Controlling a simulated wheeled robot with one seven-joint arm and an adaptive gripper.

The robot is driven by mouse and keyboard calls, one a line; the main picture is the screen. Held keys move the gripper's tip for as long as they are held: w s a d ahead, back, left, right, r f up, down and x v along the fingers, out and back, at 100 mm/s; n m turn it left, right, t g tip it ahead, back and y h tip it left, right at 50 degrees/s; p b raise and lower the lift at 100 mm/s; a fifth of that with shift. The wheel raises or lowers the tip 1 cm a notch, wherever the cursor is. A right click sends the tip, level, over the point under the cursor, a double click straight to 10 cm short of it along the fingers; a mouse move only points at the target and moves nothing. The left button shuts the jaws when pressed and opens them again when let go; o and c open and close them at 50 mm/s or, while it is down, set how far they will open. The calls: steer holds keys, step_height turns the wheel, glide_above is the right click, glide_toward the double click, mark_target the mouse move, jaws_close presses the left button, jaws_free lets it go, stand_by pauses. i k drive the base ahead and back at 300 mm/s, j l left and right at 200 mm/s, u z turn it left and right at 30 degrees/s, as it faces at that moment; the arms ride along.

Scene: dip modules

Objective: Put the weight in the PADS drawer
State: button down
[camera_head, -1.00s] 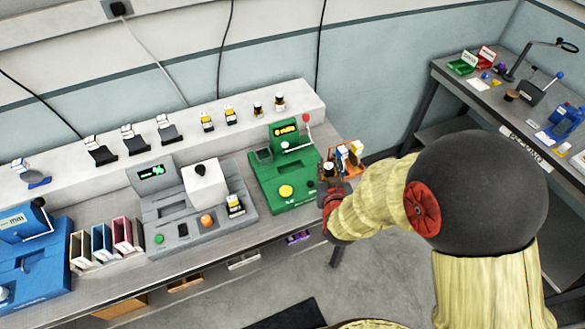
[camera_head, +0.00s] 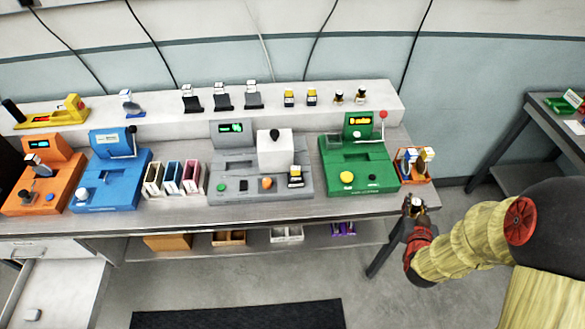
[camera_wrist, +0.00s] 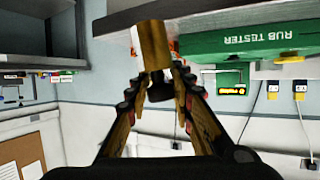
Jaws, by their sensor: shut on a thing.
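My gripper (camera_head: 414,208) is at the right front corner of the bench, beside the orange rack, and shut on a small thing. In the wrist view my gripper (camera_wrist: 159,78) has its fingertips closed around a brass-coloured block with a dark narrow part, which I take as the weight (camera_wrist: 154,42). It is held clear of the bench edge. At the lower left of the head view is a pale drawer-like unit (camera_head: 70,280) with a handle, seemingly pulled out under the bench. No PADS label can be read.
The bench holds a green tester (camera_head: 360,165), a grey machine (camera_head: 235,185), a blue machine (camera_head: 110,175) and an orange machine (camera_head: 45,185). The orange rack (camera_head: 428,178) stands at the right end. A shelf with small bins (camera_head: 228,238) runs below. The floor in front (camera_head: 390,300) is clear around a dark mat (camera_head: 240,315).

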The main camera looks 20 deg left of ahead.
mark_target(72, 307)
steer(key=k+j+u, duration=0.1)
steer(key=j+u, duration=0.45)
steer(key=k+j+u, duration=0.2)
steer(key=j, duration=0.85)
steer(key=j+u, duration=0.2)
steer(key=j, duration=1.9)
